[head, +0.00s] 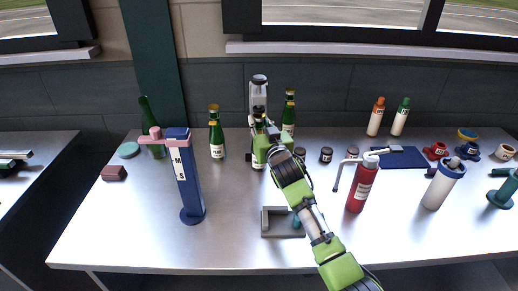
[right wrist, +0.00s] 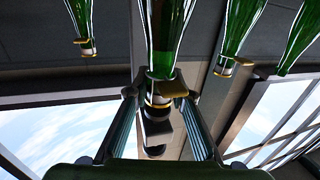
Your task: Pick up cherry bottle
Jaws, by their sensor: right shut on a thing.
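Several green glass bottles stand along the back of the metal table: one left of centre (head: 217,140), one behind my right gripper (head: 289,115), and a darker one farther left (head: 146,118). My right gripper (head: 268,138) is shut on a green bottle (head: 258,155) with a pale label, partly hidden by the gripper. In the right wrist view this bottle (right wrist: 162,35) has its neck between the fingers (right wrist: 157,92), with other bottles on both sides. I cannot read a cherry mark on any label. My left gripper is not in view.
A grey machine (head: 259,90) stands just behind the held bottle. A grey holder (head: 275,209) sits near the front. The table's front left is clear.

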